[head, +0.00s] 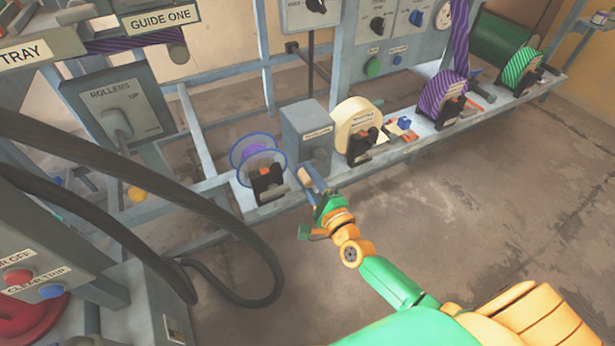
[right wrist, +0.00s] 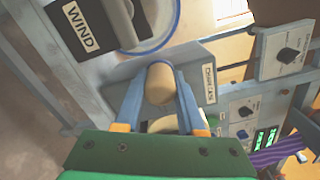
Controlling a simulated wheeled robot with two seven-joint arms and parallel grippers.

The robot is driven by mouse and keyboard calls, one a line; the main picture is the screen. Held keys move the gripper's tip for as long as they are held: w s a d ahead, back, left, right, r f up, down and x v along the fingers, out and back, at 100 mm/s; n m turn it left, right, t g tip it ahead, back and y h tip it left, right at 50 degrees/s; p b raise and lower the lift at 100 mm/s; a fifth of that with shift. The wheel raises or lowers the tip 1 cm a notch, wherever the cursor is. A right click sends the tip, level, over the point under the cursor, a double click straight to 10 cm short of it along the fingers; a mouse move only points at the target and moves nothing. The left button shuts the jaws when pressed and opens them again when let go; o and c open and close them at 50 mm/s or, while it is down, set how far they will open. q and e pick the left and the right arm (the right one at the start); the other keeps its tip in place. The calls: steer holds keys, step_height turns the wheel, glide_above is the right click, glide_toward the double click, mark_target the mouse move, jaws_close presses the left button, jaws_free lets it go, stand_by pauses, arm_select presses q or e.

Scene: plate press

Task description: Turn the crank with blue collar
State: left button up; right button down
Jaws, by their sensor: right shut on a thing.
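My right gripper (head: 312,180) reaches to the front of a grey box (head: 306,130) with a white label on the lower rail. In the right wrist view its two blue-grey fingers (right wrist: 160,76) are shut on a tan rounded crank knob (right wrist: 159,88), one finger on each side. My left gripper is not in view.
A blue-rimmed clear spool (head: 257,153) stands just left of the box, and a cream roll (head: 356,122) just right. A purple striped roll (head: 441,94) is further right. Black hoses (head: 222,215) loop at left. Open floor (head: 480,190) lies in front of the rail.

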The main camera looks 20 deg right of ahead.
steer(key=c, duration=0.5)
jaws_free()
steer(key=shift+d+f, duration=0.1)
steer(key=shift+s, duration=0.15)
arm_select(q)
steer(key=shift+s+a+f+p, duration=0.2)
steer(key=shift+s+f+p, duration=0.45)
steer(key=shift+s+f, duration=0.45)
arm_select(e)
steer(key=s, duration=0.6)
steer(key=shift+s+d, duration=0.25)
steer(key=shift+s, duration=0.15)
